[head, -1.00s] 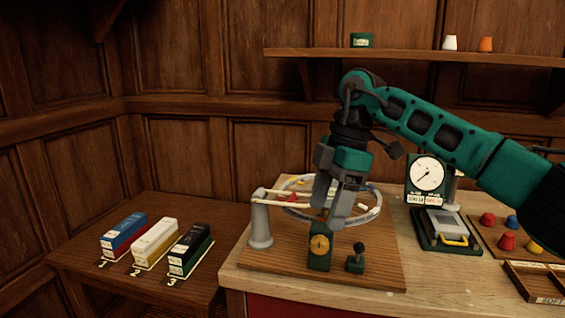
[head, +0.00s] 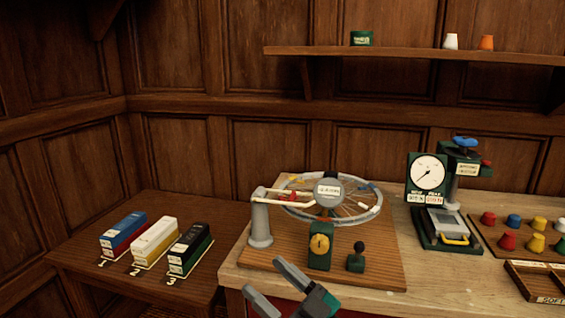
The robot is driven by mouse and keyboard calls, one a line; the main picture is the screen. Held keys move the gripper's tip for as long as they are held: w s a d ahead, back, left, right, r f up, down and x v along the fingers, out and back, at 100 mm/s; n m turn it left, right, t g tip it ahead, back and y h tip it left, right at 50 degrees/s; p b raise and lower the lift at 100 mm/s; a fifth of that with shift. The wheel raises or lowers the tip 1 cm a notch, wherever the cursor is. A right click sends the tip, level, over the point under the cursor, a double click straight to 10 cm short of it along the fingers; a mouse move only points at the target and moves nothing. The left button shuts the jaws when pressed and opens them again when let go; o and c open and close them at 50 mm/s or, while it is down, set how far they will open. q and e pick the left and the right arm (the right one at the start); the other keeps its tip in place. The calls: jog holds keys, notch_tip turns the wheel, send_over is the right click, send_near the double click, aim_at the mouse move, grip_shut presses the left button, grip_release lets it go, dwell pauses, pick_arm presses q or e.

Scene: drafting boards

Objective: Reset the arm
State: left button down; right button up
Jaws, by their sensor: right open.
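My right gripper (head: 263,275) shows low in the middle of the head view, in front of the workbench edge. Its two grey fingers are spread apart with nothing between them. Most of my right arm is out of view below. A device on a wooden board (head: 374,272) has a grey post (head: 260,225) with a cream arm (head: 286,205) reaching right over a spoked wheel (head: 350,213). A red piece (head: 292,197) sits along the arm. A green block with a yellow dial (head: 320,244) and a small black-knobbed lever (head: 357,258) stand at the front. My left gripper is out of view.
Three boxes, blue-red (head: 124,234), cream (head: 155,241) and black-green (head: 190,249), stand on the lower left table (head: 80,256). Right of the wheel are a dial gauge press (head: 428,176), several coloured pegs (head: 507,241) and a wooden tray (head: 540,283). A shelf (head: 400,51) hangs above.

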jog(key=s+d+f+m+t+h, duration=0.1)
jog(key=s+d+f+m+h, duration=0.2)
jog(key=d+f+m+h, duration=0.4)
jog(key=s+d+f+m+t+h, duration=0.1)
jog(key=s+d+f+m+h, duration=0.15)
jog(key=d+f+h, duration=0.5)
jog(key=s+d+f+g+h, duration=0.1)
jog(key=s+d+f+g, duration=0.3)
jog(key=s+f, duration=0.7)
jog(key=shift+s+d+f+g, duration=0.15)
jog(key=shift+s+d+g, duration=0.25)
jog(key=shift+d, duration=0.1)
jog(key=shift+w+h, duration=0.1)
jog(key=shift+h, duration=0.15)
jog(key=shift+c, duration=0.4)
